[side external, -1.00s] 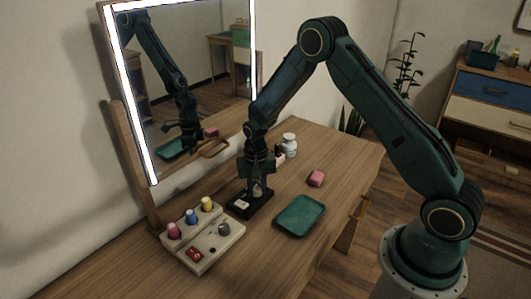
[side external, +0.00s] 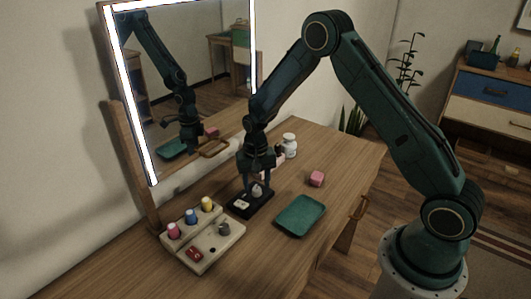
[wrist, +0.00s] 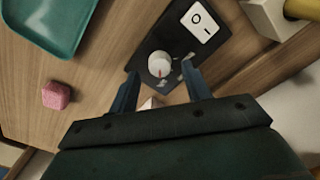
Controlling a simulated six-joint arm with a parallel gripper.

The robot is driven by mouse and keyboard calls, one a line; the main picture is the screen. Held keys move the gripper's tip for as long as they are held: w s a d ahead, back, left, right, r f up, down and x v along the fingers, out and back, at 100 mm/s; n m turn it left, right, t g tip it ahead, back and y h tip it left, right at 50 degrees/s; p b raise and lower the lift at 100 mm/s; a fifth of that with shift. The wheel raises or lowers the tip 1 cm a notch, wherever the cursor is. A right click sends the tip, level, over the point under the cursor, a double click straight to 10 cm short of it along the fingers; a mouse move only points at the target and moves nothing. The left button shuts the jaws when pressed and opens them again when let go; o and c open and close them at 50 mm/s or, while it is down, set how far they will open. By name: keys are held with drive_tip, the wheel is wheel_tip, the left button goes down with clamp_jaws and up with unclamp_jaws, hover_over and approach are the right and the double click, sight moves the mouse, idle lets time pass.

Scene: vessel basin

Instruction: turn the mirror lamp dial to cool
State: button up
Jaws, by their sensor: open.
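The mirror lamp's control is a small black box (side external: 243,209) on the table below the lit mirror. It carries a pale round dial (wrist: 160,64) with a red pointer mark, and a white rocker switch (wrist: 201,21) marked O and I. Pale marks by the dial are too small to read. My gripper (side external: 257,183) points down over the box. In the wrist view its two open fingers reach either side of the dial, with a gap visible on each side. I cannot tell how far the fingertips are above the box.
A green tray (side external: 300,216) and a pink block (side external: 316,179) lie right of the box. A white jar (side external: 290,146) stands behind. The mirror (side external: 205,60) rises close behind my gripper.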

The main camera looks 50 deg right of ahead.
wheel_tip(320, 180, up, 12)
idle(0.6)
drive_tip(key=shift+r, duration=0.1)
wheel_tip(320, 180, up, 9)
drive_tip(key=n+t, duration=0.1)
drive_tip(key=n, duration=0.1)
hover_over(257, 189)
drive_tip(key=s+a, duration=0.2)
drive_tip(key=s, duration=0.3)
drive_tip(key=s+a+r+n+t, duration=0.1)
drive_tip(key=s+r+n+t, duration=0.1)
drive_tip(key=s+r, duration=0.55)
drive_tip(key=s+a+r+n+t, duration=0.1)
drive_tip(key=s, duration=0.7)
drive_tip(key=s+a+r+n+t, duration=0.1)
drive_tip(key=s+n, duration=0.1)
drive_tip(key=s, duration=0.7)
drive_tip(key=shift+a+n+t, duration=0.25)
drive_tip(key=shift+n+t, duration=0.05)
